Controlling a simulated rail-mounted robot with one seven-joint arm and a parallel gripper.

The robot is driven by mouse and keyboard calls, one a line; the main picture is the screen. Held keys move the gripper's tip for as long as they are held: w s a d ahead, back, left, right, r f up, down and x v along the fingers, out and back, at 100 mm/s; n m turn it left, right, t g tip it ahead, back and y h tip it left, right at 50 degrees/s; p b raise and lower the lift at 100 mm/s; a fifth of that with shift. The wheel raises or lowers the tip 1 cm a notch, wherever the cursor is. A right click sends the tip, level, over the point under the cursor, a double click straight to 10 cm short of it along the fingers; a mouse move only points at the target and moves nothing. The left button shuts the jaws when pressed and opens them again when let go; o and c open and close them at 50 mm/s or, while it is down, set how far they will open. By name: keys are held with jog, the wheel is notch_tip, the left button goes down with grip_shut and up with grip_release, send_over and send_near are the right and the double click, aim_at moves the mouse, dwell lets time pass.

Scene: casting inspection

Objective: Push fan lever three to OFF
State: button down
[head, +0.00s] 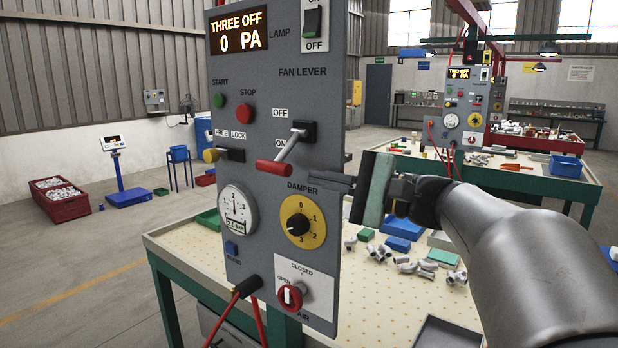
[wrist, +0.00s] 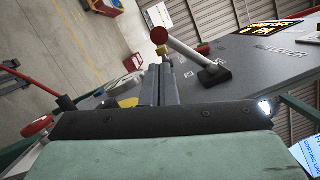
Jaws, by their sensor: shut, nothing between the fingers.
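The fan lever (head: 288,150) sits on the grey panel under the FAN LEVER label. Its light rod slopes down and left from a dark mount to a red grip beside the ON label. The panel's display (head: 240,31) reads THREE OFF, 0 PA. My gripper (head: 322,179) is shut and empty, just right of and below the red grip, in front of the panel. In the wrist view, my closed fingers (wrist: 164,72) point toward the lever (wrist: 190,50), its red end beyond their tips. I cannot tell whether they touch; a gap seems to show.
A free/lock lever (head: 225,155) sticks out at left. The perforated table (head: 190,245) behind carries castings and blue and green blocks.

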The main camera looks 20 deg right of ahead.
aim_at(286, 151)
jog(key=shift+p+x, duration=0.35)
jog(key=shift+x, duration=1.9)
